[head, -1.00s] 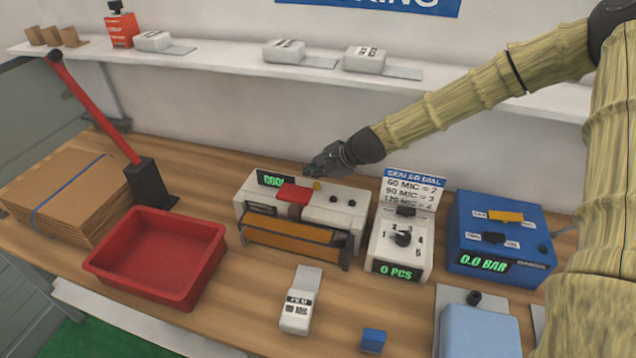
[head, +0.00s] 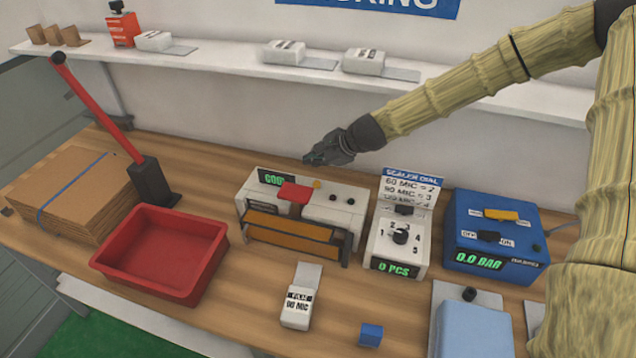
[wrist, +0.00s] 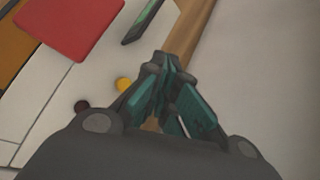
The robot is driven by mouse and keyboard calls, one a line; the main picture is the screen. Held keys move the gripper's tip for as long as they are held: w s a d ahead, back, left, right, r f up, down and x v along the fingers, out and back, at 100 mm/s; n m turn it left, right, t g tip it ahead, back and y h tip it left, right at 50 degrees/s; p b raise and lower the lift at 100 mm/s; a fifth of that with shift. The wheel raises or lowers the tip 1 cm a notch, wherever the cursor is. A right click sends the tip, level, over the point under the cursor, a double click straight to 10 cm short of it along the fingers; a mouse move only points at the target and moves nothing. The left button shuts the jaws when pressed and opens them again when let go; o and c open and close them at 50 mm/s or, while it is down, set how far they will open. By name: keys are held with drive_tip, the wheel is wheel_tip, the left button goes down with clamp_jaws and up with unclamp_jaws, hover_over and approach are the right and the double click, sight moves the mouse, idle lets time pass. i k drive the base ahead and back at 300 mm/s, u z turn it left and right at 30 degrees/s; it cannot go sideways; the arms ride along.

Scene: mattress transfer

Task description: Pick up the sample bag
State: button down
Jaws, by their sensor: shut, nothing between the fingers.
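A white packet (head: 297,307) with a label reading FILM 90 MIC and a flat grey flap lies on the front middle of the table; it looks like the sample bag, though I cannot be sure. My gripper (head: 312,158) is shut and empty, above the back of the white sealer (head: 335,207), well behind and above the packet. In the wrist view, my gripper's fingers (wrist: 165,65) are together with nothing between them. The sealer's red pad (wrist: 75,25) and a yellow button (wrist: 124,85) show below them. The packet is not in the wrist view.
A red tray (head: 160,250) stands left, near flat cardboard (head: 62,195) and a red lever (head: 100,110). A dial box (head: 398,245) and blue pressure box (head: 495,235) stand right of the sealer. A small blue block (head: 371,334) lies near the packet.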

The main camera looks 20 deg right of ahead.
sight(297, 312)
drive_tip(key=k, duration=1.5)
